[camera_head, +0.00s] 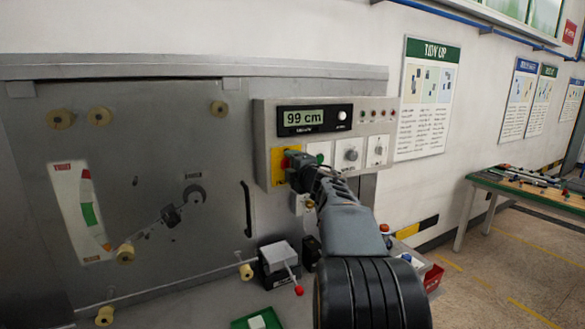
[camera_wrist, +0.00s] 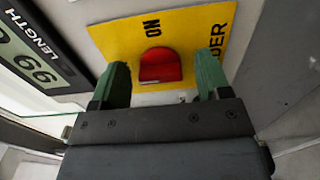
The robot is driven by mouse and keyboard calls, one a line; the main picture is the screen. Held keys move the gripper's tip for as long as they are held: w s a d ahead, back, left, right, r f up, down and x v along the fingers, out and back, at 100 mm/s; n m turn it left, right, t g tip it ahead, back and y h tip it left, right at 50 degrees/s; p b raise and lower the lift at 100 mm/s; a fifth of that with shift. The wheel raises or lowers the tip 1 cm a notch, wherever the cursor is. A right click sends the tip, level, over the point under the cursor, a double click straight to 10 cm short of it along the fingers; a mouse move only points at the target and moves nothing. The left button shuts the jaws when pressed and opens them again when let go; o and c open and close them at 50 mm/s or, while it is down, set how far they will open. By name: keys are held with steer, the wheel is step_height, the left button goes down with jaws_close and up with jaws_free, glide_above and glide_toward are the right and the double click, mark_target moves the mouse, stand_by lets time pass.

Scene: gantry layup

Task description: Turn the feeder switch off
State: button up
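The feeder switch is a red rocker (camera_wrist: 160,66) on a yellow plate (camera_wrist: 112,38) with "ON" and part of a word ending in "DER" on it. In the head view the yellow plate (camera_head: 278,176) is at the lower left of the grey control panel, and the red switch (camera_head: 284,162) is partly covered by my gripper (camera_head: 304,159). In the wrist view my gripper (camera_wrist: 162,78) is open, with one green finger on each side of the red switch. Nothing is between the fingers but the switch beyond or between their tips; contact cannot be told.
The control panel (camera_head: 265,120) has a length display (camera_head: 303,118) reading 99 cm, a knob (camera_head: 350,154) and another control (camera_head: 377,151) right of the switch. A grey box with a red-tipped lever (camera_head: 280,258) stands below. A door handle (camera_head: 246,208) is to the left.

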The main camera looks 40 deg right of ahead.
steer(key=shift+s, duration=0.1)
steer(key=s+a+b, duration=0.1)
steer(key=s+a, duration=0.1)
steer(key=s, duration=1.1)
steer(key=shift+s+b, duration=0.3)
steer(key=shift+d, duration=0.15)
